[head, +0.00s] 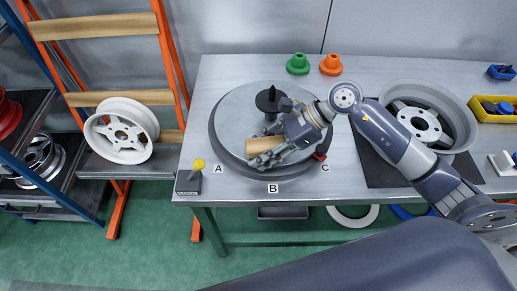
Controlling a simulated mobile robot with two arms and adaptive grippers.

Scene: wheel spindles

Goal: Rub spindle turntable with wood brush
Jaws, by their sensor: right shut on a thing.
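The spindle turntable (237,112) is a round grey disc with a dark rim, lying on the metal workbench. A black spindle (268,98) stands up from its middle. My right gripper (268,152) reaches in from the right and is over the front part of the disc, in front of the spindle. It is shut on the wood brush (259,146), whose light brown wooden body shows between the fingers. Whether the brush touches the disc is hard to tell. My left gripper is not in view.
Letters A, B and C mark the bench's front edge. A yellow-knobbed lever box (188,182) stands at the front left. Green (298,64) and orange (331,65) cones stand behind. A grey wheel rim (462,118) lies to the right, near a yellow bin (490,116).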

